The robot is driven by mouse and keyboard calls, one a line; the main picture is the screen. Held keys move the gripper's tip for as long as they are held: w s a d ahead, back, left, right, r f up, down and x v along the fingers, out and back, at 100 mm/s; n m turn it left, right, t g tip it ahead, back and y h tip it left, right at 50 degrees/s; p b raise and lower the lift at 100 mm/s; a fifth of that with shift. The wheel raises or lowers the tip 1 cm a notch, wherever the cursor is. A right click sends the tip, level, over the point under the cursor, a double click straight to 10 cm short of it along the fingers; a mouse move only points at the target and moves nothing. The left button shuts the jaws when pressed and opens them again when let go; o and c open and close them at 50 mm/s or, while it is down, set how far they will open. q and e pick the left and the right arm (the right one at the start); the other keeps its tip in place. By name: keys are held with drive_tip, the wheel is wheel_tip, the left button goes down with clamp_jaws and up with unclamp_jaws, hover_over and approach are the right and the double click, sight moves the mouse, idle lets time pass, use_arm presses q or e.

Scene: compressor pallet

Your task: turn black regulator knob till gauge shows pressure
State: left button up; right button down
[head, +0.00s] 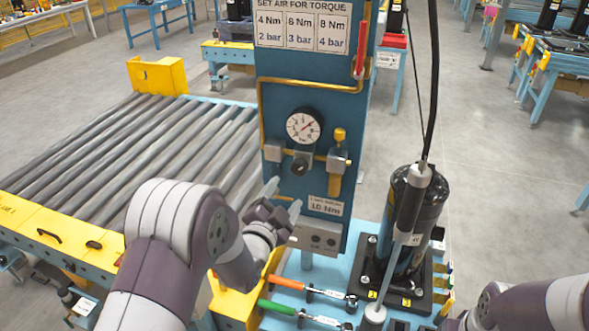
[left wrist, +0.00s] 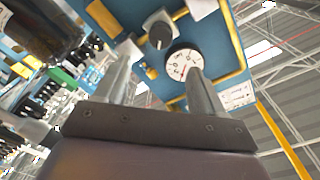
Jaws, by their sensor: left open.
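The round white gauge (head: 304,125) with a red needle is on the blue panel (head: 290,195); its reading is too small to tell. The black regulator knob (head: 300,161) sits just below it, between grey fittings on brass pipe. My left gripper (head: 284,198) is open and empty, below the knob and apart from it. In the left wrist view, the open fingers (left wrist: 160,85) point up toward the panel; the gauge (left wrist: 183,65) is partly behind the right finger and the dark knob (left wrist: 160,36) shows beyond the gap. My right arm is at the lower right, its fingers unclear.
A torque sign (head: 302,28) reads 4, 6 and 8 Nm for 2, 3 and 4 bar. A black cylinder (head: 432,205) stands right of the panel. Orange (head: 287,282) and green (head: 277,307) handled tools lie below. A roller conveyor (head: 110,150) is at left.

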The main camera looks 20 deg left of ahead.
sight(298, 170)
use_arm(q)
drive_tip(key=w, duration=0.3)
drive_tip(key=w+p, duration=0.1)
drive_tip(key=w, duration=0.6)
drive_tip(key=shift+w+d+f+p, duration=0.1)
drive_tip(key=shift+w+d+p, duration=0.15)
drive_tip(key=shift+p, duration=0.1)
drive_tip(key=shift+w+f, duration=0.1)
drive_tip(key=shift+w, duration=0.15)
drive_tip(key=c, duration=1.1)
